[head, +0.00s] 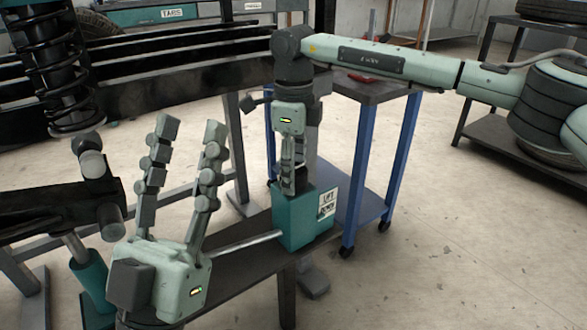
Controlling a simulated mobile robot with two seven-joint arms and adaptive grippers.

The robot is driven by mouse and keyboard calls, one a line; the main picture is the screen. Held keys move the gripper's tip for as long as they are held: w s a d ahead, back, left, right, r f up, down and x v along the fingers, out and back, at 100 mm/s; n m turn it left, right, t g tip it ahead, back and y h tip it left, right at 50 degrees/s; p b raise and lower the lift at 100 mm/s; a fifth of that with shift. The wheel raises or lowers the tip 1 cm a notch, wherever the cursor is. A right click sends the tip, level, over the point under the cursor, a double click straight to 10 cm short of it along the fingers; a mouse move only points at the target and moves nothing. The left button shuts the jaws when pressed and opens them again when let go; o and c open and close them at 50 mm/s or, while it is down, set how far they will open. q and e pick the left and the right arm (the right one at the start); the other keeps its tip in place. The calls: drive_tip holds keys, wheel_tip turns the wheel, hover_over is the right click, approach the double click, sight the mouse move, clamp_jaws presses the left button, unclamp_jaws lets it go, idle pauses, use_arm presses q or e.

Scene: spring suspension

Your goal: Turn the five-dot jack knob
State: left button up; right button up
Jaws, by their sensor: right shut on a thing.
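A teal jack box (302,228) with a white label reading LIFT and DOWN sits on a dark bench. My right gripper (288,188) points straight down onto its top, with its fingers closed together. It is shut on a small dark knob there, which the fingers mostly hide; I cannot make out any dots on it. My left gripper (191,128) is at the lower left, its two fingers pointing up and spread apart, with nothing between them. It is in front of and left of the jack box.
A silver rod (245,242) runs from the jack box towards my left gripper. A black coil spring (55,70) hangs at the upper left. A blue-legged cart (353,200) stands close behind the box. A dark beam crosses the back.

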drive_tip(key=m, duration=0.3)
drive_tip(key=shift+m, duration=0.4)
drive_tip(key=m, duration=0.2)
drive_tip(key=shift+m+p, duration=0.3)
drive_tip(key=shift+m, duration=0.1)
drive_tip(key=m, duration=0.3)
drive_tip(key=shift+m, duration=0.3)
drive_tip(key=m, duration=0.5)
drive_tip(key=shift+p, duration=0.3)
use_arm(q)
drive_tip(key=shift+w+d+f+g, duration=0.3)
drive_tip(key=shift+w+f+g, duration=0.25)
drive_tip(key=shift+g, duration=0.05)
drive_tip(key=shift+w+d+f+g, duration=0.3)
drive_tip(key=shift+w+f+g, duration=0.2)
drive_tip(key=shift+g, duration=0.1)
use_arm(e)
drive_tip(key=m, duration=0.5)
drive_tip(key=shift+d, duration=0.1)
use_arm(q)
drive_tip(key=shift+r, duration=0.1)
use_arm(e)
drive_tip(key=o, duration=1.2)
drive_tip(key=shift+c, duration=0.2)
